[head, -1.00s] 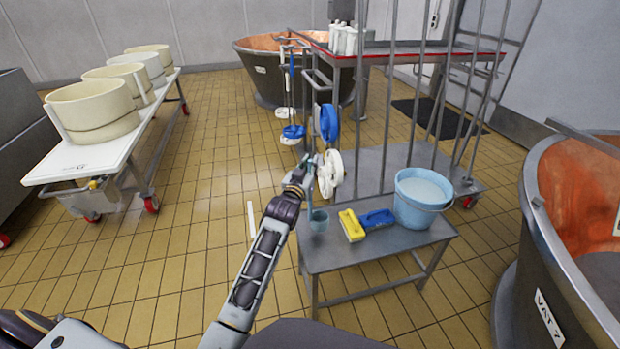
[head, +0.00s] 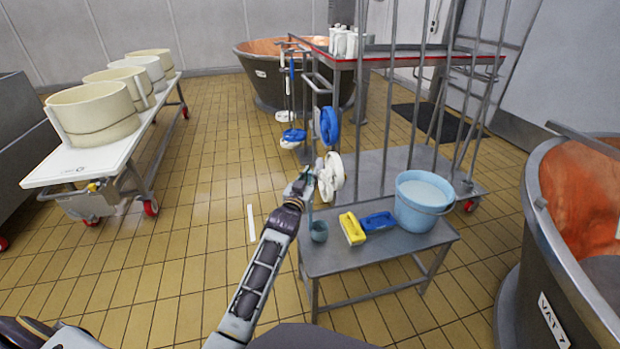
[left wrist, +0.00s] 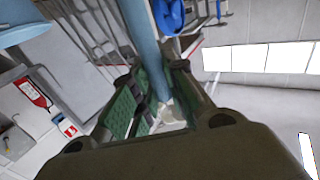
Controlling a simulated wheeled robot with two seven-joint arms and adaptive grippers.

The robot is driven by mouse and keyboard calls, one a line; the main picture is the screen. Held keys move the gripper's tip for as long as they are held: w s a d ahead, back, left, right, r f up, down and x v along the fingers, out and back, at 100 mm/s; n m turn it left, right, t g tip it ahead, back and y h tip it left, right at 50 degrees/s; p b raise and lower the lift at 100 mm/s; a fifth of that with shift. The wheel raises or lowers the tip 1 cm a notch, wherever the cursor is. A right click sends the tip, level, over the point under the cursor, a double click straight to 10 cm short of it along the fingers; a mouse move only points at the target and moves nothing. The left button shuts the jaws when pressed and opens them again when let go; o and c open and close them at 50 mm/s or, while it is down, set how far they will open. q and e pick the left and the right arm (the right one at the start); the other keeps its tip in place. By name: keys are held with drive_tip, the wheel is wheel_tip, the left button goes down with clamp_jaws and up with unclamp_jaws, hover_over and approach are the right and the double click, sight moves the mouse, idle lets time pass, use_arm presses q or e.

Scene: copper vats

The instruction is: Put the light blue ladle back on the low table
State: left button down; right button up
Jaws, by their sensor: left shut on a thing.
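The light blue ladle (head: 319,232) hangs upright from my left gripper (head: 308,183), its cup at the lower end. The cup shows over the left part of the low grey metal table (head: 350,262); I cannot tell whether it touches the top. In the left wrist view the ladle's light blue handle (left wrist: 143,35) runs between the green-padded fingers of my left gripper (left wrist: 155,98), which is shut on it. My gripper partly hides the handle in the head view. My right gripper is not in view.
On the table stand a yellow brush (head: 352,228), a blue brush (head: 377,221) and a light blue bucket (head: 423,201), right of the cup. Behind is a barred metal rack (head: 385,165) with a white coil (head: 332,176) close to my gripper. A copper vat (head: 560,250) stands at right.

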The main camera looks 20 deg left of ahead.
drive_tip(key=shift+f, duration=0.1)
use_arm(q)
drive_tip(key=c, duration=1.4)
unclamp_jaws()
drive_tip(key=shift+f, duration=0.1)
drive_tip(key=shift+c, duration=0.2)
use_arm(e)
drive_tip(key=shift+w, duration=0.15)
use_arm(q)
drive_tip(key=shift+r, duration=0.2)
drive_tip(key=shift+s+f+p, duration=0.1)
drive_tip(key=shift+s+p, duration=0.2)
drive_tip(key=shift+s, duration=0.95)
drive_tip(key=shift+s+p, duration=0.3)
drive_tip(key=shift+s, duration=1.15)
drive_tip(key=s+p, duration=0.1)
drive_tip(key=s, duration=0.5)
drive_tip(key=shift+s, duration=0.25)
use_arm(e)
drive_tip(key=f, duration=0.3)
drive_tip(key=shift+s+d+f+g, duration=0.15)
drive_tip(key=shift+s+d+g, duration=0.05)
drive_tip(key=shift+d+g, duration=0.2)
use_arm(q)
drive_tip(key=shift+d, duration=0.1)
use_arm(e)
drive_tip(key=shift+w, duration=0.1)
